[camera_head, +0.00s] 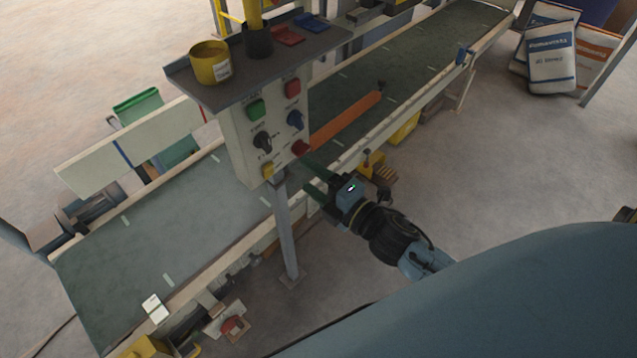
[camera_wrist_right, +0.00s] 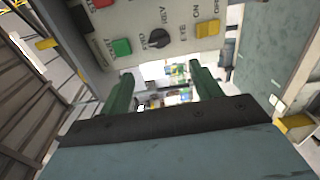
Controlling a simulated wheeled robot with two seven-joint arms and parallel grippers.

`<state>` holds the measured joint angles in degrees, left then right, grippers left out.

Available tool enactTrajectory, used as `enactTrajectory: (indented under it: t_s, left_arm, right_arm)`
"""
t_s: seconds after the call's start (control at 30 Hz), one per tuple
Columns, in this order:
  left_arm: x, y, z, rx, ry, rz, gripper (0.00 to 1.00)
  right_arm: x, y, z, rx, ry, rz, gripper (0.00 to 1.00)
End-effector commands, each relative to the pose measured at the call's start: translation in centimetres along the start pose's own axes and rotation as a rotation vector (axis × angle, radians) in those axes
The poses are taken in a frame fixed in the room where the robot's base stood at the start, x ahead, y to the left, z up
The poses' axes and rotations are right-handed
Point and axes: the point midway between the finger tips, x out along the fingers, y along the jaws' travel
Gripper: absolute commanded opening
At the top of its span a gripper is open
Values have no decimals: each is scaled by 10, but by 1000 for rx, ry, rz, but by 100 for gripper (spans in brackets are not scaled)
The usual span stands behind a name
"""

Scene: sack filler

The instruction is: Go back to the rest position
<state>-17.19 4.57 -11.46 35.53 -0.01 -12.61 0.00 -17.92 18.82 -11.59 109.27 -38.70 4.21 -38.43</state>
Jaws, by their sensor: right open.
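My right gripper (camera_head: 308,178) is in front of the right side of the control panel (camera_head: 243,147), near its lower edge. Its two green fingers are apart with nothing between them. In the right wrist view the open fingers (camera_wrist_right: 163,88) point toward the panel's lower part, below a black selector knob (camera_wrist_right: 158,39) and beside a yellow button (camera_wrist_right: 207,27). Whether a fingertip touches the panel I cannot tell. The panel also carries green, red and blue controls. My left gripper is not in view.
A conveyor (camera_head: 190,236) runs behind the panel from lower left to upper right. The panel stands on a grey post (camera_head: 287,235). A shelf on top holds a yellow tin (camera_head: 210,63). An orange bar (camera_head: 345,121) crosses the belt. Filled sacks (camera_head: 551,60) stand at upper right. Floor at right is clear.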

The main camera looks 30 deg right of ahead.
Motion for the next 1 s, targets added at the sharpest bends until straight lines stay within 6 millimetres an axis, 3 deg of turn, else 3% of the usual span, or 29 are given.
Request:
enactTrajectory:
  t_s: [0.2, 0.77, 0.87, 0.97, 1.0]
  left_arm:
    - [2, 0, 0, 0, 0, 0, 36]
    - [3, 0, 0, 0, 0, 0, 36]
    - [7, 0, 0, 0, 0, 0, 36]
    - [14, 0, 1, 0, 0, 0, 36]
    - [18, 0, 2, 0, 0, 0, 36]
  right_arm:
    - [-13, 0, 0, -1, 0, 0, 64]
    - [-13, -5, 1, 9, -5, -9, 64]
    - [-15, -33, 6, 68, -30, -58, 64]
    - [-23, -89, 15, 190, -87, -158, 64]
    - [-28, -118, 18, 254, -119, -208, 64]
